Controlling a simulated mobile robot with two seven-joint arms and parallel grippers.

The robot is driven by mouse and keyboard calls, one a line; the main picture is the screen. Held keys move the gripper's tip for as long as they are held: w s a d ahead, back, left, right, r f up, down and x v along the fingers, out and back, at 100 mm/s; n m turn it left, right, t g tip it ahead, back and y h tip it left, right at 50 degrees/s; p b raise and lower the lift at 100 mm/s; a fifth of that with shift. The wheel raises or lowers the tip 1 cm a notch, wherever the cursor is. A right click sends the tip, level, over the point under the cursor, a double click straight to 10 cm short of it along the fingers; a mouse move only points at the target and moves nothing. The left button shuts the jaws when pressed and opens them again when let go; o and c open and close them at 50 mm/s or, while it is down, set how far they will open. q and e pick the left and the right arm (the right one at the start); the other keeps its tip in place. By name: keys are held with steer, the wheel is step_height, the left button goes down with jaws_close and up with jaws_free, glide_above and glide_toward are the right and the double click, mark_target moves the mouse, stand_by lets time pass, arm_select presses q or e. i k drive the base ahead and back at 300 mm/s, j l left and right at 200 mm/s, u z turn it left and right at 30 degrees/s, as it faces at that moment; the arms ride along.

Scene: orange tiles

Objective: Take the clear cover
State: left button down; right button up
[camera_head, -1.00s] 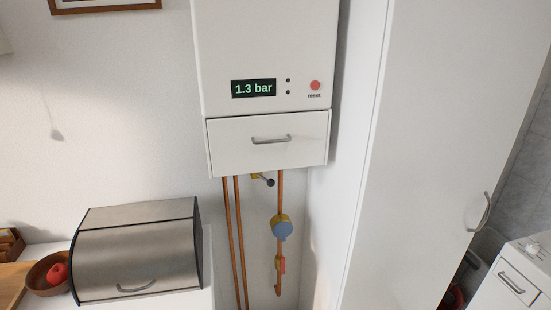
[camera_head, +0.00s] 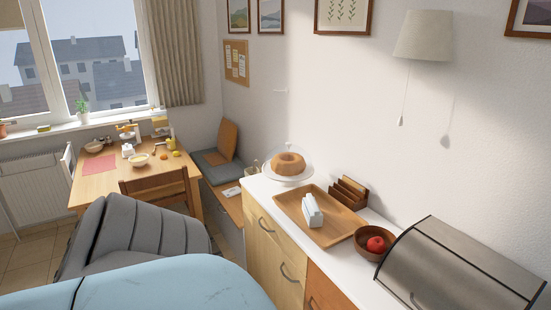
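A brown ring cake (camera_head: 290,161) sits on a white cake stand (camera_head: 288,179) at the far end of the white counter. A faint clear cover (camera_head: 288,146) with a small knob on top seems to stand over the cake. Its outline is hard to make out. Neither of my grippers shows in the head view, so I cannot see their state.
On the counter (camera_head: 345,259) are a wooden tray (camera_head: 340,226) with a white object (camera_head: 313,211), a wooden rack (camera_head: 348,194), a bowl (camera_head: 372,251) with a red fruit, and a metal bread bin (camera_head: 455,265). A laid dining table (camera_head: 175,182) stands by the window.

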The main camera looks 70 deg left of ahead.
mark_target(288, 161)
steer(key=u, duration=2.1)
steer(key=i+j, duration=0.35)
steer(key=i, duration=0.3)
steer(key=j+u, duration=0.05)
